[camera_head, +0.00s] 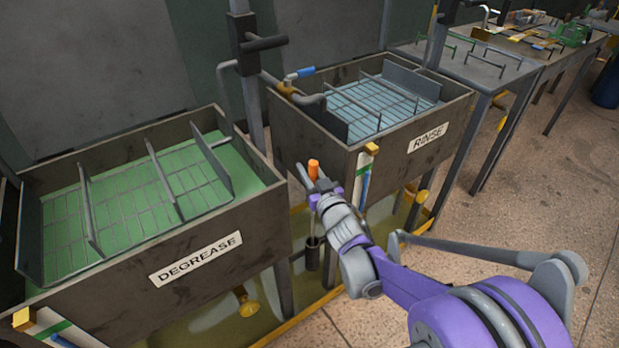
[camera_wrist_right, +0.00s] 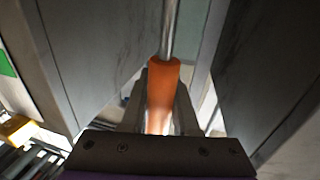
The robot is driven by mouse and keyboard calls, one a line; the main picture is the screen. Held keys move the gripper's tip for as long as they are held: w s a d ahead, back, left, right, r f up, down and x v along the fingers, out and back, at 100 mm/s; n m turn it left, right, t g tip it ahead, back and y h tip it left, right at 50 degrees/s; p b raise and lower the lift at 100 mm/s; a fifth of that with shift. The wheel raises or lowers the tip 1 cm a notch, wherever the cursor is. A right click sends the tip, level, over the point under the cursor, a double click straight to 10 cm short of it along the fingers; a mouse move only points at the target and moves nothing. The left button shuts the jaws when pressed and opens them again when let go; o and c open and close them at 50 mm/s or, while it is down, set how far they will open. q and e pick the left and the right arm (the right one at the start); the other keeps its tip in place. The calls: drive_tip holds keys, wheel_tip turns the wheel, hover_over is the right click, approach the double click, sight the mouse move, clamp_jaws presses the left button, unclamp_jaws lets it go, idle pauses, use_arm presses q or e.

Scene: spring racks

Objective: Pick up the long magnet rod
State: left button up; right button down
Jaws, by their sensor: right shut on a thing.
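The long magnet rod has an orange handle (camera_head: 313,169) and a thin metal shaft (camera_wrist_right: 171,30). My right gripper (camera_head: 316,184) is shut on the orange handle, between the degrease tank and the rinse tank. In the right wrist view the handle (camera_wrist_right: 162,88) sits between the two fingers, and the shaft runs away from it. Below the gripper, a dark tube holder (camera_head: 313,252) hangs near the degrease tank, with a thin piece of shaft showing at its top. Whether the rod's end is inside the holder is hard to tell. My left gripper is not in view.
The degrease tank (camera_head: 235,268) with green liquid stands at left. The rinse tank (camera_head: 400,152) with blue liquid stands behind to the right. A narrow gap separates them. Metal worktables (camera_head: 470,68) stand at the back right. The floor (camera_head: 540,190) at right is open.

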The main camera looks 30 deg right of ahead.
wheel_tip(320, 180, up, 16)
drive_tip(key=p, duration=0.5)
idle(0.5)
